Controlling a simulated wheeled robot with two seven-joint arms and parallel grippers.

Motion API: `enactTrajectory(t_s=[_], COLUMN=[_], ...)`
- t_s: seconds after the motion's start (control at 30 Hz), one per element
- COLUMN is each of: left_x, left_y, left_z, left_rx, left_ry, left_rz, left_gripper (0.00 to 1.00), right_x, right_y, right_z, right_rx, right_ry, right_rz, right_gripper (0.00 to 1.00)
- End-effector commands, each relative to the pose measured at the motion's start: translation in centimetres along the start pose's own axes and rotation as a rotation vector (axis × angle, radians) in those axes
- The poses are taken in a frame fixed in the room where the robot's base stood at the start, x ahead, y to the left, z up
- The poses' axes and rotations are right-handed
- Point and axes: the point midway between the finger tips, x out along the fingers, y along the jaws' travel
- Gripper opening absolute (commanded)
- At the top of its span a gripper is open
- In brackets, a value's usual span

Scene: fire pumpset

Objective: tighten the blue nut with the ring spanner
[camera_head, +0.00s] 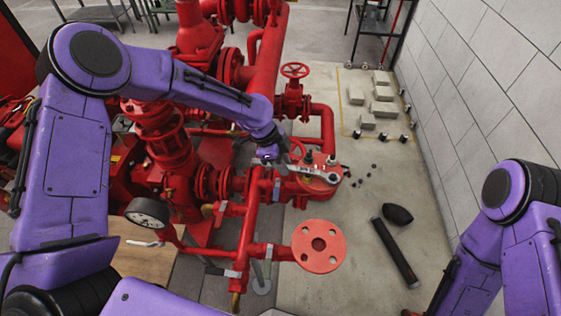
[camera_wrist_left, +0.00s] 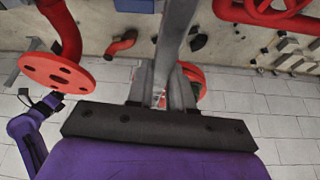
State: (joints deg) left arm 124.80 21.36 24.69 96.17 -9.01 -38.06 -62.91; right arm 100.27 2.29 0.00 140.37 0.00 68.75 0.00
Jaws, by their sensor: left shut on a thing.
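My left gripper (camera_head: 276,158) is shut on the grey ring spanner (camera_head: 312,172) beside the red pump flange (camera_head: 305,186). The spanner lies roughly level across the top of the flange, among several upright studs, with its ring end near the flange's right side. In the left wrist view, the spanner (camera_wrist_left: 176,32) runs away from between the fingers (camera_wrist_left: 162,90). I cannot make out the blue nut; the spanner may hide it. I cannot tell if the ring is seated around a nut. My right arm is at the right, its gripper not clearly in view.
Red pipework surrounds my left arm, with a handwheel (camera_head: 295,70) behind and a round pipe flange (camera_head: 319,246) in front. A black bar (camera_head: 395,252) and a dark rounded piece (camera_head: 397,214) lie on the floor. Grey blocks (camera_head: 382,93) stand near the wall (camera_head: 485,90).

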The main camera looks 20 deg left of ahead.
Motion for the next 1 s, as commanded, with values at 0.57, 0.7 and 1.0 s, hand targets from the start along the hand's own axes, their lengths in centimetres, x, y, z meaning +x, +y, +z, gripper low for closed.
enactTrajectory(t_s=[0.57, 0.7, 1.0], left_x=[-3.0, -3.8, -4.8], left_y=[-0.1, -0.1, -0.1], left_z=[-1.3, -1.6, -2.0], left_rx=[0.0, 0.0, 0.001], left_ry=[0.001, 0.001, 0.0], left_rz=[-0.001, -0.001, 0.0], left_gripper=[0.0, 0.0, 0.0], right_x=[-2.5, -3.0, -3.5], right_y=[0.2, 0.3, 0.3], right_z=[-1.0, -1.2, -1.5], right_rx=[0.0, 0.0, 0.0], right_ry=[0.0, 0.0, 0.0], right_rz=[0.0, 0.0, 0.0], right_gripper=[0.43, 0.43, 0.43])
